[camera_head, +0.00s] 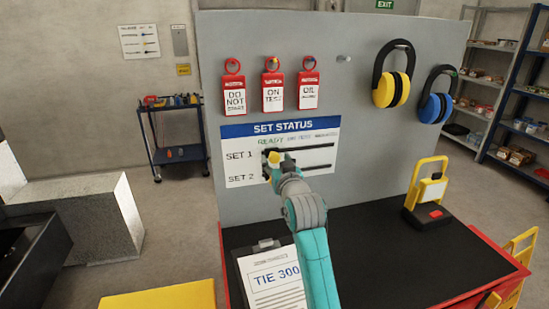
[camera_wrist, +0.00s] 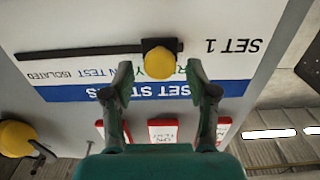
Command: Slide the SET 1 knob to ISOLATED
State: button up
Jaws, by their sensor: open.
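The SET STATUS board (camera_head: 240,178) is fixed to a grey panel, with READY, ON TEST and ISOLATED printed above its two slots. The yellow SET 1 knob (camera_wrist: 163,62) sits at the READY end of the black SET 1 slot (camera_wrist: 80,52), beside the SET 1 label; the wrist view is upside down. ISOLATED is at the slot's far end. My gripper (camera_wrist: 159,75) is open, its fingertips apart on either side of the knob; contact cannot be told. In the head view my gripper (camera_head: 277,171) partly covers the knob and hides the SET 2 knob.
Red tags (camera_head: 272,95) hang above the board. Yellow earmuffs (camera_head: 393,88) and blue earmuffs (camera_head: 436,106) hang to the right. A clipboard (camera_head: 268,277) and a yellow lamp (camera_head: 430,190) are on the black bench top (camera_head: 375,240). The SET 1 slot looks clear toward ISOLATED.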

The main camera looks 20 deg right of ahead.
jog(key=shift+w, duration=1.3)
jog(key=shift+c, duration=0.2)
grip_shut()
